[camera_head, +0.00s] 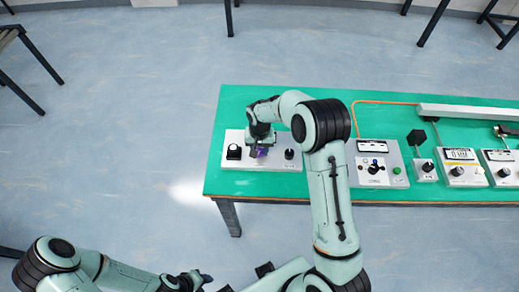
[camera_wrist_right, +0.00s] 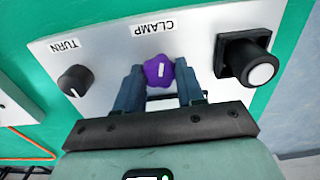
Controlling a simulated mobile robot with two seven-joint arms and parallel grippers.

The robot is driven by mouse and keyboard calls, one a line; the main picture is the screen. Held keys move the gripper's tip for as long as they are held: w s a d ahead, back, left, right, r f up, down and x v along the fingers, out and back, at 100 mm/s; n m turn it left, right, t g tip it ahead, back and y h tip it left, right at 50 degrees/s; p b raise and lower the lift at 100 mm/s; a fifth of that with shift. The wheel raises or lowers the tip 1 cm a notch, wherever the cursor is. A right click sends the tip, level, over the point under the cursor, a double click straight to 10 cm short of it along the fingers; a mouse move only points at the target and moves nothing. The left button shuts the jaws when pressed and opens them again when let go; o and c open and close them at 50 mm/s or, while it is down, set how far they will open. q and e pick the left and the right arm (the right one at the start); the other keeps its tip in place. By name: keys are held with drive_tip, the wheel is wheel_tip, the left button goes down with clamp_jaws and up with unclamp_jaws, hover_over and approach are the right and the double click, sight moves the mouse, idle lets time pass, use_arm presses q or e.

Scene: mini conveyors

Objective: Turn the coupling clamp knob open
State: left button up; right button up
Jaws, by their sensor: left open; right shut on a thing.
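The purple lobed clamp knob (camera_wrist_right: 158,69), with a white mark on top, sits under the printed word CLAMP on a pale panel (camera_wrist_right: 100,50). My right gripper (camera_wrist_right: 159,84) is shut on this knob, one dark finger on each side. In the head view the purple knob (camera_head: 262,152) shows just below my right gripper (camera_head: 258,146), on the panel at the left end of the green table. My left gripper (camera_head: 202,277) is low in the head view, away from the table, and is open and empty.
A black knob (camera_wrist_right: 75,80) labelled TURN and a black block with a round white-faced part (camera_wrist_right: 262,72) flank the clamp knob. On the green table (camera_head: 300,95), a control box (camera_head: 380,180) and several other units stand to the right. Blue floor lies around.

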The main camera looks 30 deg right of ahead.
drive_tip(key=n, duration=1.2)
drive_tip(key=shift+n, duration=0.3)
idle(0.4)
drive_tip(key=o, duration=1)
drive_tip(key=shift+o, duration=0.2)
drive_tip(key=shift+r, duration=0.1)
wheel_tip(320, 180, up, 13)
drive_tip(key=shift+r, duration=0.15)
